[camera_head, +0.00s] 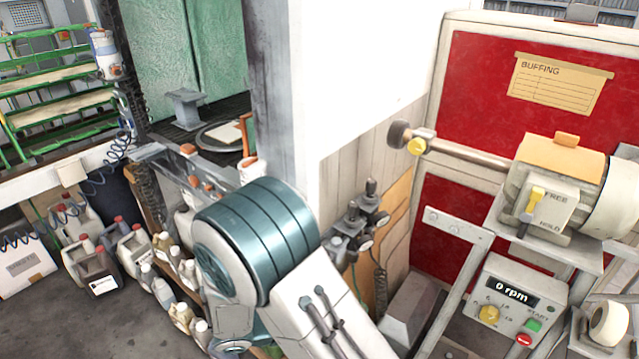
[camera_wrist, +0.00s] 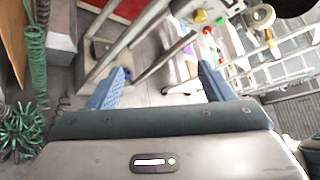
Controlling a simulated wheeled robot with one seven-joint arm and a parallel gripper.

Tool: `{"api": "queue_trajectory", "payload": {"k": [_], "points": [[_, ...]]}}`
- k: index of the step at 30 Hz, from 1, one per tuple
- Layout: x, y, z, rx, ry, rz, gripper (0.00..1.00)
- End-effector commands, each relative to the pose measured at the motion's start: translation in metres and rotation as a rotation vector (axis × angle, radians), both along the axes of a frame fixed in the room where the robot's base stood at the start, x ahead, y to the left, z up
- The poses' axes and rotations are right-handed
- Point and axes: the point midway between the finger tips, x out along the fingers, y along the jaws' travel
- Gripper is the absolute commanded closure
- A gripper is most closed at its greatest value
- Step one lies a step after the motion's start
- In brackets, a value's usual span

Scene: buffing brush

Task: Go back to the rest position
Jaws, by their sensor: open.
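My gripper (camera_wrist: 158,88) shows in the wrist view with its two blue fingers spread wide apart. It is open and nothing is between the fingers. In the head view my arm fills the lower middle, and the gripper itself is out of sight there. The buffing machine (camera_head: 560,175) stands at the right, with a shaft reaching left to a dark round brush (camera_head: 399,135). A yellow lever (camera_head: 535,202) sits on its front plate between the words FREE and HOLD. The control box (camera_head: 510,305) below reads 0 rpm. My gripper is apart from the machine.
A grey metal frame (camera_head: 455,225) carries the machine. A white pillar (camera_head: 365,75) stands close beside my arm. Several jugs and bottles (camera_head: 130,245) stand on the floor at the left. Green coiled hose (camera_wrist: 20,125) hangs at the left in the wrist view.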

Motion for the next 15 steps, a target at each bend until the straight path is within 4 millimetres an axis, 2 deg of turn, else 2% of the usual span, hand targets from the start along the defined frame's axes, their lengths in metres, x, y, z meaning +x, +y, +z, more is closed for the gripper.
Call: {"api": "queue_trajectory", "payload": {"k": [1, 6, 15], "points": [[-0.001, -0.012, 0.011, 0.071, -0.055, -0.089, 0.25], [-0.014, -0.045, 0.038, 0.288, -0.25, -0.399, 0.25], [-0.043, -0.086, 0.08, 0.61, -0.63, -0.966, 0.25]]}}
